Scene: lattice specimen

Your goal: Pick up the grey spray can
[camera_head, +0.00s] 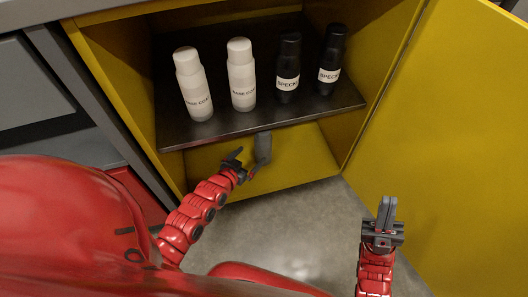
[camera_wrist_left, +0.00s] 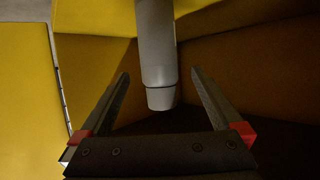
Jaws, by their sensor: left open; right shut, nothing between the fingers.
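The grey spray can (camera_head: 264,146) stands on the yellow cabinet floor, below the dark shelf, in the head view. Its upper part is hidden by the shelf edge. My left gripper (camera_head: 244,162) is at the can, just left of and in front of it. In the left wrist view the can (camera_wrist_left: 157,55) lies ahead between the two open fingers of my left gripper (camera_wrist_left: 158,80), with space on both sides of it. My right gripper (camera_head: 387,210) is shut and empty, over the floor in front of the open door.
The dark shelf (camera_head: 305,117) above carries two white bottles (camera_head: 194,85) on the left and two black bottles (camera_head: 289,70) on the right. The yellow door (camera_head: 450,130) is open at the right. The grey floor (camera_head: 295,225) in front is clear.

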